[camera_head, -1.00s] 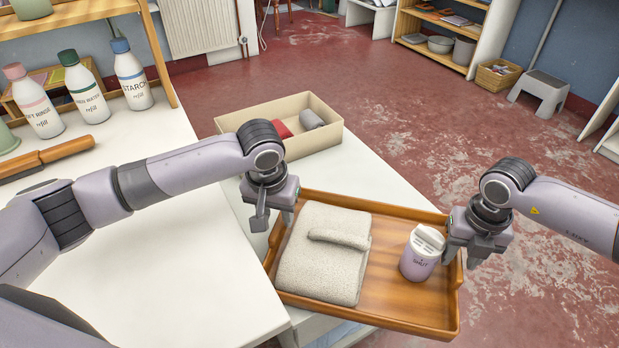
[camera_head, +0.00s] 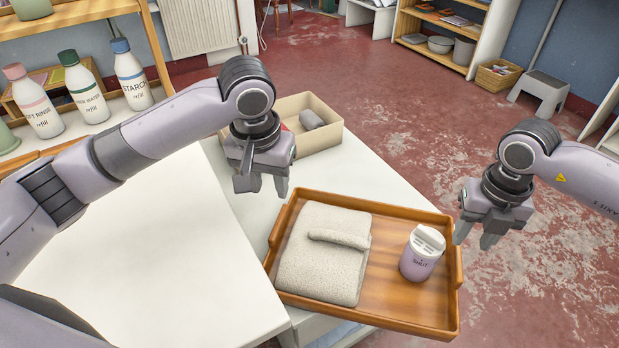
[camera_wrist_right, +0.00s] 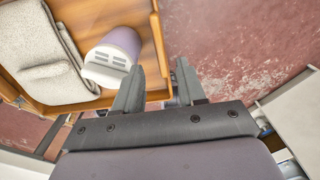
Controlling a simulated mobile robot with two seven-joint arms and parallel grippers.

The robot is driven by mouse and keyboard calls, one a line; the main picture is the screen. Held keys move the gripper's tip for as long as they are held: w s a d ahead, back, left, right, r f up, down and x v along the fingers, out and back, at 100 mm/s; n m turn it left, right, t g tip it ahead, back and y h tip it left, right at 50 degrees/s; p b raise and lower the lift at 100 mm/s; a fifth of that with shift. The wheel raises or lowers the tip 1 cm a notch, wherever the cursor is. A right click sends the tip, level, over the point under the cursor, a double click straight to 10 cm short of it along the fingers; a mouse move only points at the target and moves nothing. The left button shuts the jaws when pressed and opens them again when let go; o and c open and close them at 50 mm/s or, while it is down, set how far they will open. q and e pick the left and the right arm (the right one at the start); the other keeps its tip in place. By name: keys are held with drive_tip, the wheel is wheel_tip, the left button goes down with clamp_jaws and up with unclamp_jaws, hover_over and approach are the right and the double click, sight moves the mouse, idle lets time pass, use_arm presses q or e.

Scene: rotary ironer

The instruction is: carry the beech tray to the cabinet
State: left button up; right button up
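The beech tray (camera_head: 400,315) lies on a white top (camera_head: 345,180), its right part reaching past that top's right edge. On it are a folded beige towel (camera_head: 320,265) and a lilac tub with a white lid (camera_head: 422,252). The tray (camera_wrist_right: 152,68) and tub (camera_wrist_right: 118,50) also show in the right wrist view. My left gripper (camera_head: 263,190) is open and empty above the tray's left end, apart from it. My right gripper (camera_head: 475,240) is open, fingers down, just beside the tray's right end; nothing is held. I cannot tell which furniture is the cabinet.
A cream box (camera_head: 318,138) with a grey roll stands behind the tray. Shelves (camera_head: 440,35), a basket (camera_head: 497,75) and a grey step stool (camera_head: 540,90) stand far right. The red floor between is clear.

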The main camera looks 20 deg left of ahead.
wheel_tip(320, 180, up, 5)
drive_tip(key=shift+r, duration=0.2)
drive_tip(key=shift+d, duration=0.1)
idle(0.4)
